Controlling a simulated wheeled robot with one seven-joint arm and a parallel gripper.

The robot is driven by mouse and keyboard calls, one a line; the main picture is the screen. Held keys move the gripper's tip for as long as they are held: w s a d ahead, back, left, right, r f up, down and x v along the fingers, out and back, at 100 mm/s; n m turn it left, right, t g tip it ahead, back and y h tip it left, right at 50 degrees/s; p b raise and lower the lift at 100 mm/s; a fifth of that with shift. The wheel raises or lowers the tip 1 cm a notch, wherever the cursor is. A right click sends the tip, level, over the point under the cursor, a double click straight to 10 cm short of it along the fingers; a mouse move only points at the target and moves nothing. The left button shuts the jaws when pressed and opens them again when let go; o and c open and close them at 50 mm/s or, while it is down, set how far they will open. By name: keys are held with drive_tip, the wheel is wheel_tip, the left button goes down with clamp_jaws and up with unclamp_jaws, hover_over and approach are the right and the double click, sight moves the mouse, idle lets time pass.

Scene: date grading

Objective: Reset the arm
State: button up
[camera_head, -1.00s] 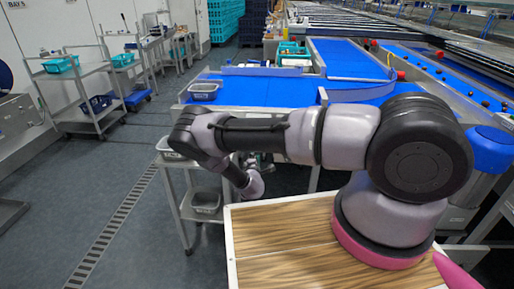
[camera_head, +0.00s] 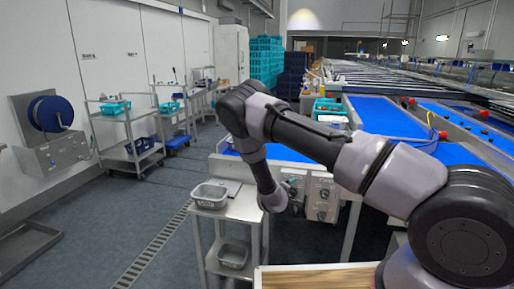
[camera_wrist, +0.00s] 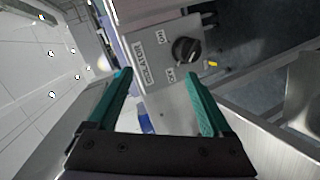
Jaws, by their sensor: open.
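My gripper (camera_wrist: 160,92) shows in the wrist view with its two teal fingers spread apart and nothing between them. Beyond the fingers is a grey metal box with a black rotary knob (camera_wrist: 186,50) and a label reading ISOLATOR. I cannot tell how far the box is from the fingertips. In the head view my arm is raised and bent, with its forearm reaching left and its wrist end pointing down. My gripper itself cannot be made out there.
A steel stand bears a grey tray (camera_head: 209,194) on top and another grey tray (camera_head: 233,254) below, left of my wrist. A control panel (camera_head: 308,196) is close behind my arm. Blue conveyors (camera_head: 385,117) run at the right.

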wheel_tip(320, 180, up, 17)
drive_tip(key=m+g+y, duration=0.3)
drive_tip(key=m, duration=0.4)
drive_tip(key=s+d+r+m+y, duration=0.1)
drive_tip(key=s+r, duration=0.2)
drive_tip(key=r, duration=0.3)
drive_tip(key=s+d+r+m+g+y, duration=0.1)
drive_tip(key=s+r+y, duration=0.15)
drive_tip(key=r, duration=0.35)
drive_tip(key=s+d+r+m+y, duration=0.1)
drive_tip(key=s+r, duration=0.2)
drive_tip(key=r, duration=0.3)
drive_tip(key=s+d+r+m+g+y, duration=0.1)
drive_tip(key=s+d+r, duration=0.2)
drive_tip(key=s+r, duration=0.85)
drive_tip(key=s+d+r+m, duration=0.1)
drive_tip(key=s+d, duration=0.1)
drive_tip(key=s, duration=0.8)
drive_tip(key=s+d+m, duration=0.1)
drive_tip(key=s+d, duration=0.1)
drive_tip(key=s, duration=0.8)
drive_tip(key=shift+r+m+g+h, duration=0.3)
drive_tip(key=shift+r+h, duration=0.05)
drive_tip(key=shift+h, duration=0.1)
